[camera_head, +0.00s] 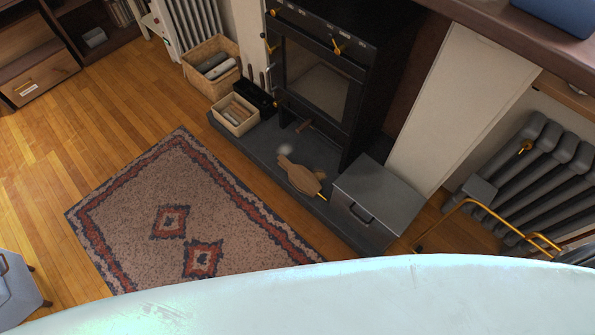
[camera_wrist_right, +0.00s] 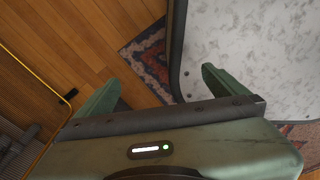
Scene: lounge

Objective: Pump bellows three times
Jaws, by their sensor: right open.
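The bellows (camera_head: 300,177) lie on the dark hearth slab in front of the stove in the head view. They are wooden-brown, with a small brassy tip pointing to the lower right. Neither gripper shows near them in the head view. My right gripper (camera_wrist_right: 163,92) shows in the right wrist view, with its two green fingers wide apart and nothing held between them. The bellows do not show in the right wrist view. My left gripper is in neither view.
A black stove (camera_head: 318,75) stands behind the hearth (camera_head: 262,143). A grey metal box (camera_head: 375,195) sits right of the bellows, and baskets (camera_head: 236,114) stand to the left. A patterned rug (camera_head: 190,215) covers the floor in front. A radiator (camera_head: 535,170) is at right.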

